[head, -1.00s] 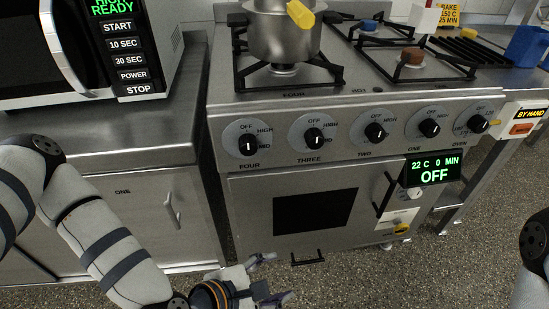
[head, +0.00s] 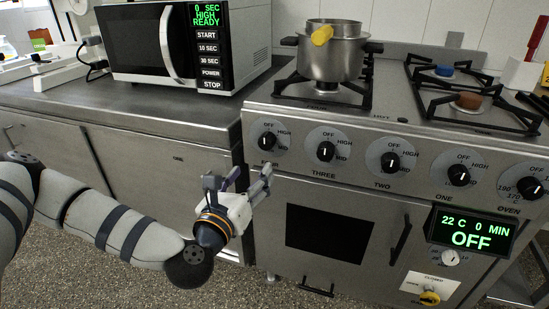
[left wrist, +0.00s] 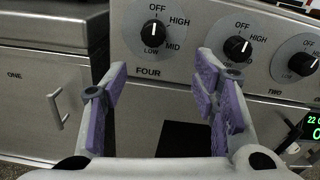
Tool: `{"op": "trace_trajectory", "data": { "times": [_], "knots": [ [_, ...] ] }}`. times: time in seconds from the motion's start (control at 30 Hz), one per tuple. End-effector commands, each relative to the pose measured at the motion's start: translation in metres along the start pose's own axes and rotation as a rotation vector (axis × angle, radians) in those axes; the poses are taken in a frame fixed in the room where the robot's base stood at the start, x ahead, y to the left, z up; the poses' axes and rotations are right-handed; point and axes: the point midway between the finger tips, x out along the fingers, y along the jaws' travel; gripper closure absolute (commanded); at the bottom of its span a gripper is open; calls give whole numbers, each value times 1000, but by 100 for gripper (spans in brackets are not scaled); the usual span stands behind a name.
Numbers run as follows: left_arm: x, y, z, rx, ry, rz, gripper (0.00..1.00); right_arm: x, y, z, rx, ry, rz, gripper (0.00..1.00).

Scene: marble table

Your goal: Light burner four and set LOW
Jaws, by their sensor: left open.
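The FOUR knob (head: 267,138) is the leftmost black knob on the stove's front panel. It also shows in the left wrist view (left wrist: 153,33), with its white mark upright at OFF. Its dial has HIGH, MID and LOW marks. A steel pot (head: 329,62) stands on the grate above the left burner, and I see no flame under it. My left gripper (head: 246,180) is open and empty, just below and to the left of the FOUR knob, apart from it. In the left wrist view the knob lies beyond and above the gap between the purple-padded fingers (left wrist: 160,80). My right gripper is out of view.
The THREE knob (head: 326,150) is close on the right, with the TWO knob (head: 390,161) beyond it. The oven door handle (head: 400,238) sticks out lower right. A microwave (head: 170,45) stands on the counter (head: 110,110) to the left.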

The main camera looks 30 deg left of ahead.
Motion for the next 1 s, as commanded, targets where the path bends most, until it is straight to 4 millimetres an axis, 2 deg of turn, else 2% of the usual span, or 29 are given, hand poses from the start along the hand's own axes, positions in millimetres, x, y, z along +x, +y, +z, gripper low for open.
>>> {"op": "trace_trajectory", "data": {
  "times": [0.13, 0.23, 0.5, 0.63, 0.8, 1.0],
  "knots": [
    [6, 8, 8, -27, -29, 19, 46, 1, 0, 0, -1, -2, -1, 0],
    [20, 8, 10, -27, -32, 19, 46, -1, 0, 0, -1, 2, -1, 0],
    [88, 9, 11, -25, -30, 19, 46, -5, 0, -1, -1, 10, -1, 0],
    [111, 9, 11, -26, -28, 19, 46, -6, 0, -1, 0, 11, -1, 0],
    [123, 9, 11, -26, -26, 17, 46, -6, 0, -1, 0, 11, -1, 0],
    [124, 9, 10, -26, -25, 17, 46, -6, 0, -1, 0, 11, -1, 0]
  ]
}}
